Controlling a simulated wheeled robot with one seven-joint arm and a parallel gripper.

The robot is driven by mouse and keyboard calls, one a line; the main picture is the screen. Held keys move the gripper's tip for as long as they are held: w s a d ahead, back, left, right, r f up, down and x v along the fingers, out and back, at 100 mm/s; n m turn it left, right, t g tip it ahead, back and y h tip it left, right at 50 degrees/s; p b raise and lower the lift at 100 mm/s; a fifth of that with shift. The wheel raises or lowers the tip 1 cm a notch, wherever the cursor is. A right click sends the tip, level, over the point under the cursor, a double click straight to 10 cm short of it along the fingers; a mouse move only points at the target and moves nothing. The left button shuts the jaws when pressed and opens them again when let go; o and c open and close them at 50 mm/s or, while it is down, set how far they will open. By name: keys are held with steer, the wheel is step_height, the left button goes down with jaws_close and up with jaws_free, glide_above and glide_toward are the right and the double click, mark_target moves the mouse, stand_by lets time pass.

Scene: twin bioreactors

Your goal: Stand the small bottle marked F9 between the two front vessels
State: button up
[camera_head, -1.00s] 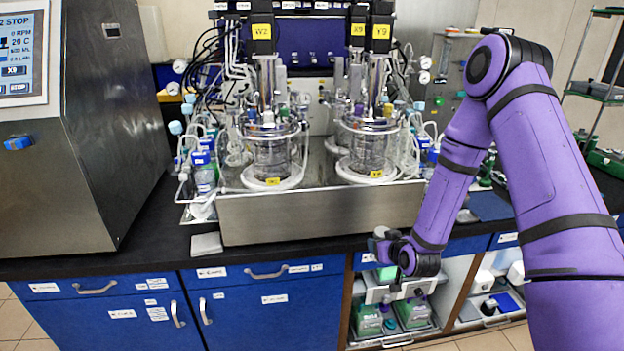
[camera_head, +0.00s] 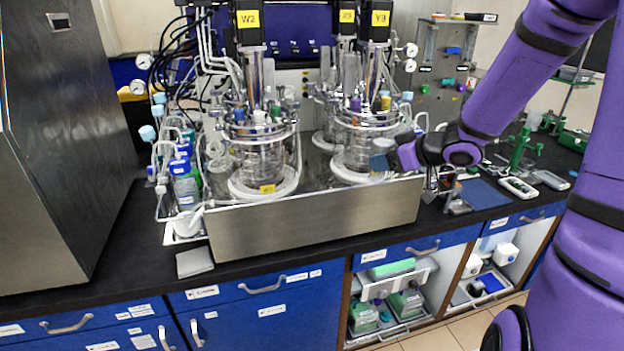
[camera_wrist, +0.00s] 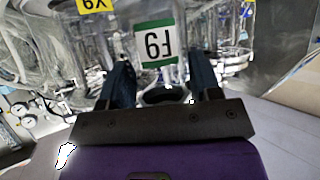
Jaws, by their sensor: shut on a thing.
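The small clear bottle (camera_wrist: 157,45) with a green-bordered white F9 label is between my gripper's two dark fingers (camera_wrist: 160,72) in the wrist view. The label appears upside down there. My gripper (camera_head: 383,162) is shut on it. In the head view, my gripper is at the right front vessel's lower right side, over the tray's right end; I cannot make out the bottle there. The left front vessel (camera_head: 262,160), under the W2 tag (camera_head: 249,19), and the right front vessel (camera_head: 358,148), under the Y9 tag (camera_head: 380,18), stand on white round bases with a gap between.
Both vessels stand on a raised steel tray (camera_head: 320,218) with a front wall. Another vessel with an X9 tag (camera_head: 347,16) stands behind. Tubes and blue-capped bottles (camera_head: 185,175) crowd the left. A blue mat (camera_head: 482,193) lies on the bench at right.

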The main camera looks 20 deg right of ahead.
steer(key=shift+a+r, duration=0.1)
steer(key=shift+r, duration=0.1)
steer(key=shift+w+a+f, duration=0.85)
steer(key=shift+w+a, duration=0.95)
steer(key=shift+a, duration=0.1)
steer(key=shift+w+a+f, duration=0.8)
steer(key=shift+w+a, duration=1)
steer(key=shift+a, duration=0.15)
steer(key=shift+w+a+f, duration=0.85)
steer(key=shift+w+a, duration=0.95)
steer(key=shift+a, duration=0.1)
steer(key=shift+f, duration=0.1)
steer(key=o, duration=1)
